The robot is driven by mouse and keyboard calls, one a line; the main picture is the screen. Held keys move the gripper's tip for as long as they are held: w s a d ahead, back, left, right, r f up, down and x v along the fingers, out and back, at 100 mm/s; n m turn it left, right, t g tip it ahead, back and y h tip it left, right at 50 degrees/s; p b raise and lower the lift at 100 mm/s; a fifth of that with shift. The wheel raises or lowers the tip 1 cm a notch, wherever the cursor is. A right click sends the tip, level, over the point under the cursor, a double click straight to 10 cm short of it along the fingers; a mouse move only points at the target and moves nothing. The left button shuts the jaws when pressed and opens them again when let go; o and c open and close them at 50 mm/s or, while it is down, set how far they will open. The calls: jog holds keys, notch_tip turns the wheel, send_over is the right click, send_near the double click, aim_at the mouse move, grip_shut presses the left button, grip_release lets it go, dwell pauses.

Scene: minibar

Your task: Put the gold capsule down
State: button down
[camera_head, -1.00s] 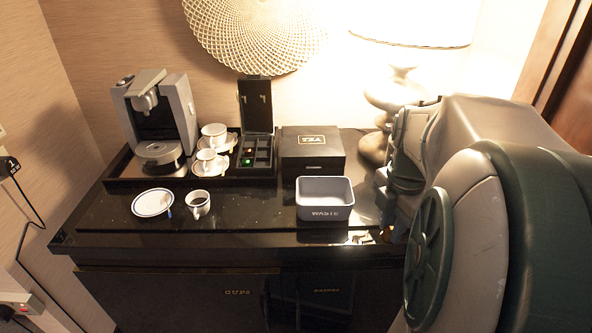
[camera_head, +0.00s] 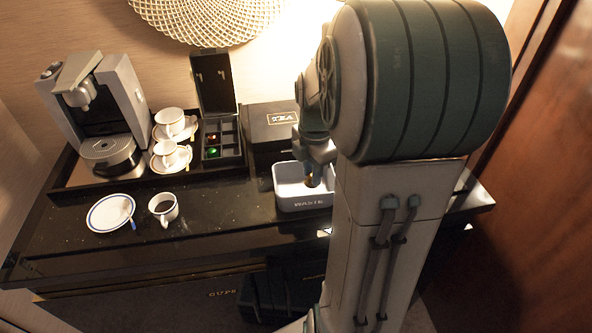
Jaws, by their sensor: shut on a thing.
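My gripper (camera_head: 313,178) is over the grey waste bin (camera_head: 303,202), with its fingertips at or inside the bin's opening. It is shut on the gold capsule, of which at most a small yellowish bit shows between the fingertips. My own arm hides much of the gripper and the bin's right side. An open black capsule box (camera_head: 238,136) stands left of the tea box, with a red and a green capsule (camera_head: 213,152) in its compartments.
A coffee machine (camera_head: 96,112) and two white cups on saucers (camera_head: 171,153) stand on the black tray at left. A blue-rimmed saucer (camera_head: 110,212) and a cup of dark coffee (camera_head: 163,208) are nearer the front. A tea box (camera_head: 270,120) is behind the bin. The counter (camera_head: 220,217) left of the bin is clear.

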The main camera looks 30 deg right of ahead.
aim_at(304, 193)
jog(key=shift+w+a+f, duration=0.2)
jog(key=shift+w+f, duration=0.2)
jog(key=shift+w, duration=0.15)
jog(key=shift+w+a+f, duration=0.2)
jog(key=shift+w+f, duration=0.2)
jog(key=shift+w, duration=0.15)
jog(key=shift+f, duration=1.95)
jog(key=c, duration=1.3)
grip_release()
jog(key=shift+o, duration=0.2)
